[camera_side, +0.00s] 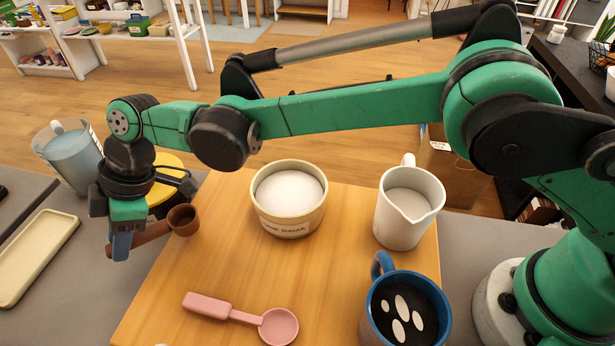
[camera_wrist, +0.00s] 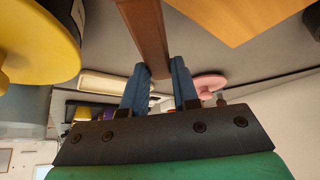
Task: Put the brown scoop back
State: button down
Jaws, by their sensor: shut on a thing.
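The brown scoop (camera_side: 182,221) is held by its handle in my gripper (camera_side: 121,243), at the left edge of the wooden board (camera_side: 190,290). Its bowl points right and it is above the surface; how high I cannot tell. In the wrist view my blue fingertips (camera_wrist: 160,88) are closed on the brown handle (camera_wrist: 147,40), and the bowl is out of that picture. A pink scoop (camera_side: 279,325) lies on the front of the board. A tub of white sugar (camera_side: 290,222) with a label stands on the board.
A white pitcher (camera_side: 408,218) and a blue mug (camera_side: 405,339) with a dark, white-spotted inside stand at the right. A cream tray (camera_side: 36,258) lies at the left. A clear jug (camera_side: 72,157) and a yellow round thing (camera_side: 168,165) stand behind my gripper. The board's middle is clear.

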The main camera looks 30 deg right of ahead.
jog(key=shift+f, duration=0.7)
jog(key=shift+f, duration=0.2)
jog(key=c, duration=0.7)
grip_release()
jog(key=shift+o, duration=0.2)
jog(key=shift+r, duration=0.1)
